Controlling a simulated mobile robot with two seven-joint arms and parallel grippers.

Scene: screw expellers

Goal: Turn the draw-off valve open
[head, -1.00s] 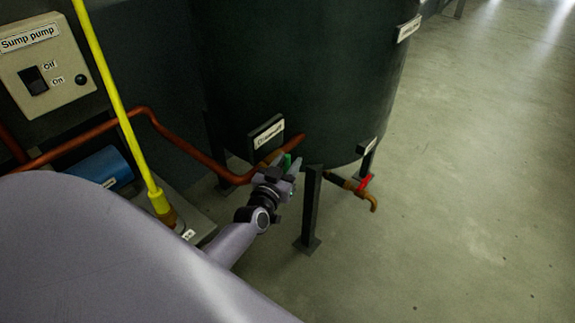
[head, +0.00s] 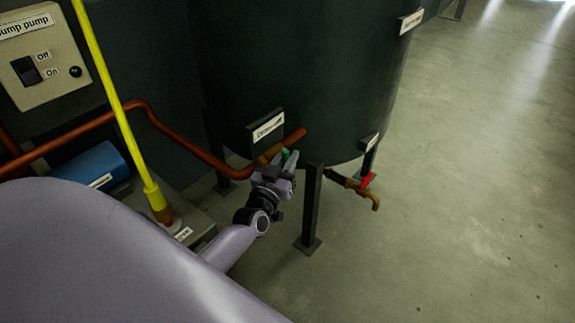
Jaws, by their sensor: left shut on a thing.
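The draw-off valve is on the copper pipe at the base of the dark tank (head: 310,70), under a white label (head: 268,128) whose text is too small to read surely. A bit of brass (head: 270,153) shows just beside the gripper. My right gripper is not in the head view.
A brass tap with a red handle (head: 368,180) sticks out right of the dark tank leg (head: 311,210). The copper pipe (head: 185,140) runs left past a yellow pole (head: 110,90), a blue cylinder (head: 92,168) and the sump pump switch box (head: 38,62). The floor at right is clear.

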